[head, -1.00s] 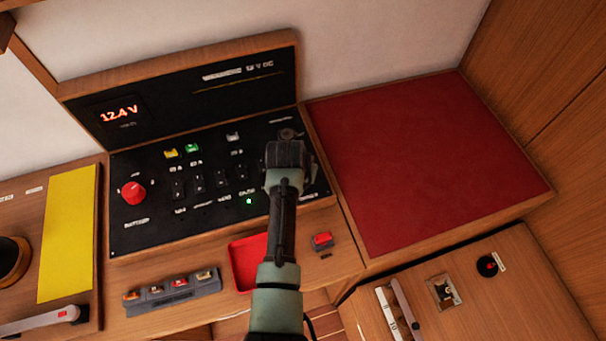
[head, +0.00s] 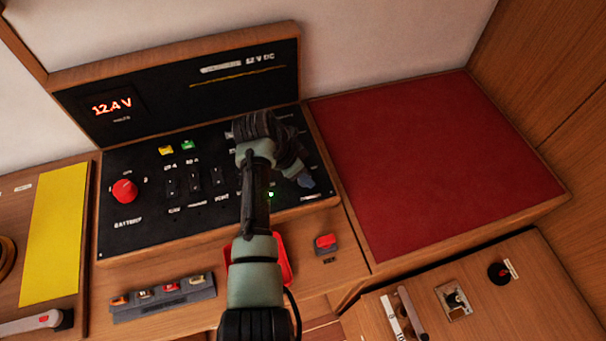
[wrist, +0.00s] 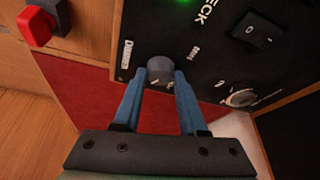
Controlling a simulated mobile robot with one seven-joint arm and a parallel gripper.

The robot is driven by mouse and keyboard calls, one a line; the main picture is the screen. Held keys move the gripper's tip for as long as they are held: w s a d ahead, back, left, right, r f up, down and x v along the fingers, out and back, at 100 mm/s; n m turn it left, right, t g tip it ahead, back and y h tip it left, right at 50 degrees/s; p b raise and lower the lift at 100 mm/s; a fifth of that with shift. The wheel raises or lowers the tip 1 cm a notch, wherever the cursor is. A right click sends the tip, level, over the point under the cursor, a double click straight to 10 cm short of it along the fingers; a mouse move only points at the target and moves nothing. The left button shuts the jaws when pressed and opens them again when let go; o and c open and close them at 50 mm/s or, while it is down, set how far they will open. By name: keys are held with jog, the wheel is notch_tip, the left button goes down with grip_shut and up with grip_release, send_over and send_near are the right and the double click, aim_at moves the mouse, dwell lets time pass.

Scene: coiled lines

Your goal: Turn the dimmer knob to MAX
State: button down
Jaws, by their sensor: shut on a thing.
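The dimmer knob (wrist: 160,70) is a small dark grey round knob on the black switch panel (head: 120,238). In the wrist view it sits between the tips of my gripper's two blue fingers (wrist: 161,78), one on each side, and the fingers are shut on it. White lettering reads "Dimmer" beside it, with small marks around it that are too blurred to read. In the head view my gripper (head: 305,181) is at the panel's right lower part, and my wrist and fingers hide the knob there.
A rocker switch (wrist: 256,30) and a silver round fitting (wrist: 240,97) are near the fingers. A red battery knob (head: 124,190) is at the panel's left. A red push button (head: 325,241) stands on the wooden ledge. The red mat (head: 430,160) to the right is clear.

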dwell(0.5)
jog(key=shift+c, duration=2.3)
grip_release()
jog(key=b+v, duration=0.1)
jog(key=v, duration=1.2)
jog(key=shift+b, duration=0.3)
jog(key=shift+w, duration=0.1)
